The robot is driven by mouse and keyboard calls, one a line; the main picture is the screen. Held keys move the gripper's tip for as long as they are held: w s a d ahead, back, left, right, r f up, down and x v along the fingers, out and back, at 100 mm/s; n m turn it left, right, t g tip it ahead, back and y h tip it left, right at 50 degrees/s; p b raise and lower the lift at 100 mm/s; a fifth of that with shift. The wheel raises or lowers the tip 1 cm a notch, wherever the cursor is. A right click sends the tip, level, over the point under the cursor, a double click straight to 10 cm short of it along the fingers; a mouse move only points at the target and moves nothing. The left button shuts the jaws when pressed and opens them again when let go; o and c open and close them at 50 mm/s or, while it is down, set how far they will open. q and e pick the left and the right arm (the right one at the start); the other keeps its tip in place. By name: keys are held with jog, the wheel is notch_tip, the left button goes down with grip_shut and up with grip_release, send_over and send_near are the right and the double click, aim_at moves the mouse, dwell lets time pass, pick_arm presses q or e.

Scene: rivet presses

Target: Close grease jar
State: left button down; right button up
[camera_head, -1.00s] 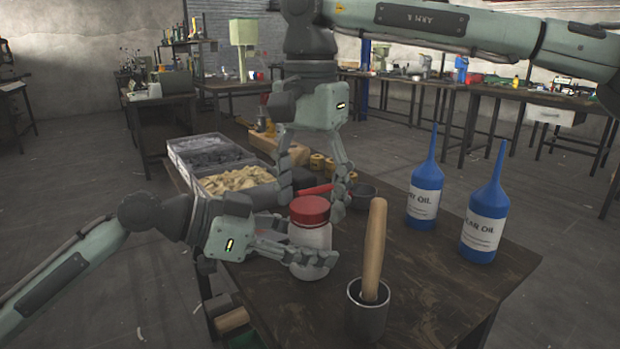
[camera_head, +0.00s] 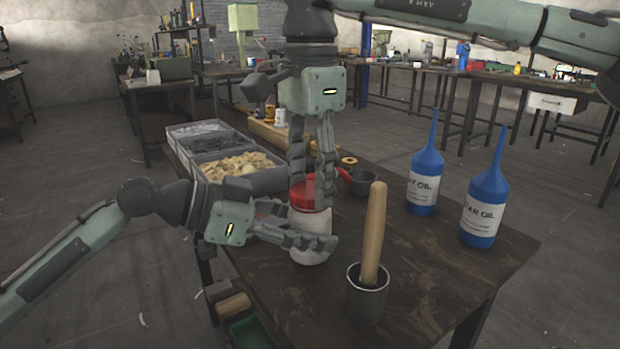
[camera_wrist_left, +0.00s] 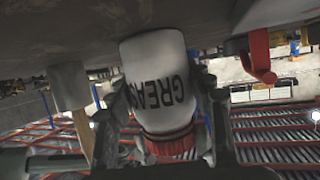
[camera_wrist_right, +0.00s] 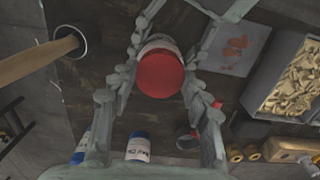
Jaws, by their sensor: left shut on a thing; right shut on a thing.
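The white grease jar (camera_head: 310,250) stands upright on the table with its red lid (camera_head: 309,195) on top. My left gripper (camera_head: 325,243) is shut around the jar's body from the left. The jar, with the word GREASE partly showing, is upside down in the left wrist view (camera_wrist_left: 155,80). My right gripper (camera_head: 313,188) comes down from above and is shut on the red lid. In the right wrist view the lid (camera_wrist_right: 160,74) sits between the two fingers. I cannot tell how tightly the lid is seated.
A metal cup (camera_head: 367,299) with a wooden-handled tool (camera_head: 374,235) stands right of the jar. Two blue oil bottles (camera_head: 425,180) (camera_head: 485,200) stand farther right. Grey bins (camera_head: 262,180) with contents line the left back. A small dark pot (camera_head: 360,183) stands behind the jar.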

jog(key=m, duration=1.2)
jog(key=shift+m, duration=0.3)
jog(key=m, duration=1)
jog(key=o, duration=1.3)
jog(key=shift+r, duration=2.2)
